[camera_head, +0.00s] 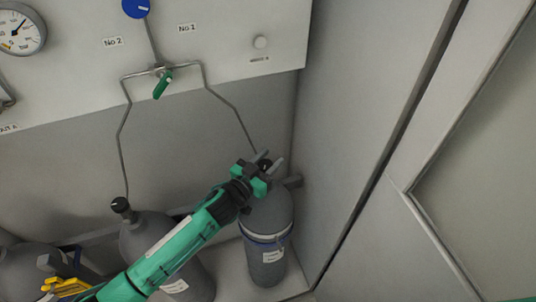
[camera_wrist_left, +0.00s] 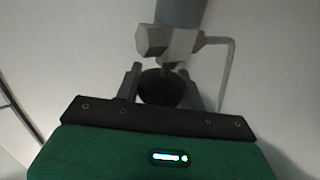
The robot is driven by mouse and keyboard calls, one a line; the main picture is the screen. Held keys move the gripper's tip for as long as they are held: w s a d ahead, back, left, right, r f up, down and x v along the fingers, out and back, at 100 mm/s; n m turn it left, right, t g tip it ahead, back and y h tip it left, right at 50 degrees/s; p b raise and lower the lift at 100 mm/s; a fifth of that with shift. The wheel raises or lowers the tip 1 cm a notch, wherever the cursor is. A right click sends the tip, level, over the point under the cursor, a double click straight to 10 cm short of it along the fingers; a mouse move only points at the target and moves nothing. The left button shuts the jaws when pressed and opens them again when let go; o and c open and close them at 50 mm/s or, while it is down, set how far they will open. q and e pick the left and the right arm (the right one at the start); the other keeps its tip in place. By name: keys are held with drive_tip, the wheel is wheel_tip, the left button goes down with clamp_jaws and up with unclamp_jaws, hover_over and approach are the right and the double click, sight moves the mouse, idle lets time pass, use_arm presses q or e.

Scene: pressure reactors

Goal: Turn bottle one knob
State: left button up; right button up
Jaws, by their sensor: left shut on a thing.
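Bottle one (camera_head: 266,262) is the grey cylinder at the right, with a strap and a white label, standing near the cabinet corner. Its dark knob (camera_head: 264,163) is at the top, partly hidden by my left gripper. My left gripper (camera_head: 268,167) reaches it from the lower left, its two grey fingers on either side of the knob. In the left wrist view the black round knob (camera_wrist_left: 162,87) sits between the fingertips, and the gripper is shut on it. A grey valve fitting (camera_wrist_left: 168,45) shows beyond the knob. My right gripper is not in view.
Another grey bottle (camera_head: 150,232) with a black knob (camera_head: 120,204) stands to the left, partly behind my left arm. Thin pipes (camera_head: 122,135) run up to a green lever (camera_head: 162,84) on the panel. The cabinet's side wall (camera_head: 345,120) stands close to the right.

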use_arm(q)
drive_tip(key=m+g+h+p, duration=0.1)
drive_tip(key=m+g+h, duration=0.1)
drive_tip(key=g+h, duration=0.1)
drive_tip(key=shift+r+m, duration=0.2)
drive_tip(key=shift+m, duration=0.2)
drive_tip(key=shift+s+d+m+g+h, duration=0.1)
drive_tip(key=shift+m+g+h, duration=0.65)
drive_tip(key=shift+g, duration=0.35)
drive_tip(key=shift+f+m+g+h, duration=0.15)
drive_tip(key=shift+m+g+h, duration=0.3)
drive_tip(key=shift+m+g, duration=0.6)
drive_tip(key=g, duration=0.1)
drive_tip(key=m+g+b, duration=0.1)
drive_tip(key=shift+s+d+g+h+b, duration=0.2)
drive_tip(key=shift+g+h+b, duration=0.1)
drive_tip(key=shift+g+h, duration=0.1)
drive_tip(key=m+g+b, duration=0.2)
drive_tip(key=g, duration=0.1)
drive_tip(key=shift+s+f+m, duration=0.15)
drive_tip(key=shift+s+m, duration=0.05)
drive_tip(key=shift+m, duration=0.1)
drive_tip(key=shift+s+m+g+b, duration=0.2)
drive_tip(key=shift+m+g+b, duration=0.85)
drive_tip(key=shift+g, duration=0.8)
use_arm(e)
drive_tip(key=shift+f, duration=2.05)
use_arm(q)
drive_tip(key=shift+r, duration=0.2)
